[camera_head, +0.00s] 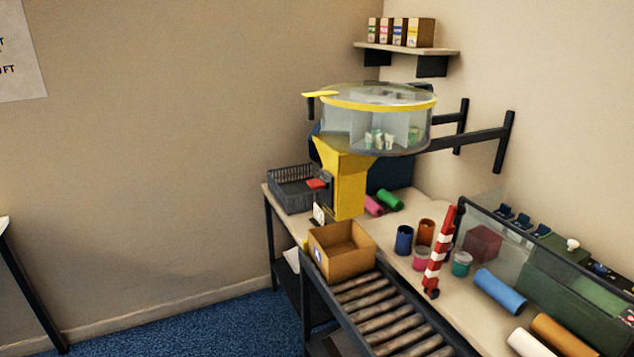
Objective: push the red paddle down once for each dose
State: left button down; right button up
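The red paddle (317,184) sticks out from the left side of a yellow dispenser column (349,190). A clear round hopper (376,122) with a yellow rim sits on top of the column and holds several small whitish-green items. An open cardboard carton (341,252) stands below and in front of the column, at the far end of a roller conveyor (385,312). The carton's visible inside looks empty, but its floor is partly hidden. Neither of my grippers shows in the head view.
A dark wire basket (292,190) sits left of the column. A red-and-white striped post (439,252) stands beside the conveyor, near several cups and coloured rolls. A green machine (575,285) is at the right. Blue floor (215,325) is clear at the left.

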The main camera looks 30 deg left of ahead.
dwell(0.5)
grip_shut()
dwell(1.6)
